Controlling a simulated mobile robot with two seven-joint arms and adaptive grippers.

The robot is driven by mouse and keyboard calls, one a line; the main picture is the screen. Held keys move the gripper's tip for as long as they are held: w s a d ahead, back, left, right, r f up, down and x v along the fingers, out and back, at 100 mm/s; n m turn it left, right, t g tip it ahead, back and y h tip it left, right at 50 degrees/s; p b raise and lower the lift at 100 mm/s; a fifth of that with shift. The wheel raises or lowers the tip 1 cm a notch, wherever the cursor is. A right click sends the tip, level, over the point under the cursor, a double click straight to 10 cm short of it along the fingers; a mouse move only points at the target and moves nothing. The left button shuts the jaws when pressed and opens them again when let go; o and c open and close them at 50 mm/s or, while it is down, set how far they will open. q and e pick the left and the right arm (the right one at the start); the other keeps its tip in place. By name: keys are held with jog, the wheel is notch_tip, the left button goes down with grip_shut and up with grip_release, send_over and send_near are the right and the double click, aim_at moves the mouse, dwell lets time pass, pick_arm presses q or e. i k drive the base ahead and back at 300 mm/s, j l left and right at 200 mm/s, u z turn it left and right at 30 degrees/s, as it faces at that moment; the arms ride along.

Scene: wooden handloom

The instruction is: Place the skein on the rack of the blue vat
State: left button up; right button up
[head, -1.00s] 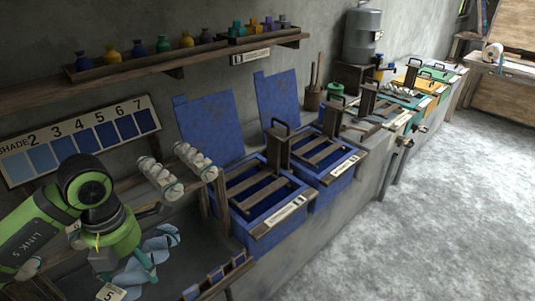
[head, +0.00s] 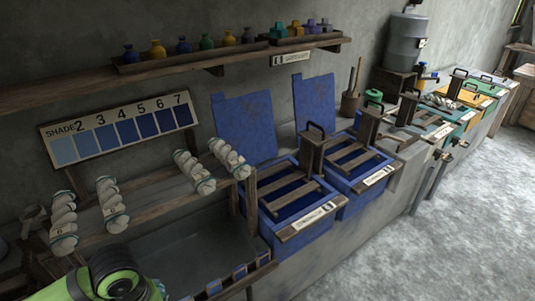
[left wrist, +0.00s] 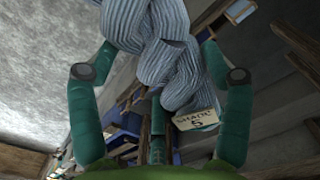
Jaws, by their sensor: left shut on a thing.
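A striped grey-blue skein (left wrist: 178,60) with a tag reading SHADE 5 (left wrist: 196,120) hangs between the green fingers of my left gripper (left wrist: 160,75) in the left wrist view. The gripper is shut on it. In the head view only a green part of my left arm shows at the bottom left; the gripper and the skein are out of that picture. Two blue vats stand side by side, a nearer one (head: 268,222) and a farther one (head: 345,205). Both have their blue lids raised and wooden slatted racks (head: 290,188) (head: 352,155) across their tops. My right gripper is not in view.
Several pale twisted skeins (head: 62,222) hang on a wooden rail left of the vats. A shade board (head: 120,128) and a shelf of coloured bottles (head: 180,58) are on the wall. Upright handles rise beside the vats. Green and yellow vats stand farther right.

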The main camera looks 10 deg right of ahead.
aim_at(337, 155)
jog(key=i+l, duration=0.25)
jog(key=l, duration=0.2)
jog(key=i+l, duration=0.2)
jog(key=l, duration=0.3)
jog(key=i+l, duration=0.25)
jog(key=l, duration=0.2)
jog(key=i+l+z, duration=0.1)
jog(key=i+l, duration=0.15)
jog(key=l, duration=0.2)
jog(key=i+l, duration=0.2)
jog(key=l, duration=0.25)
jog(key=i+l, duration=0.25)
jog(key=l, duration=0.2)
jog(key=i+l, duration=0.25)
jog(key=l, duration=0.2)
jog(key=i+l+z, duration=0.1)
jog(key=i+l, duration=0.15)
jog(key=l, duration=0.2)
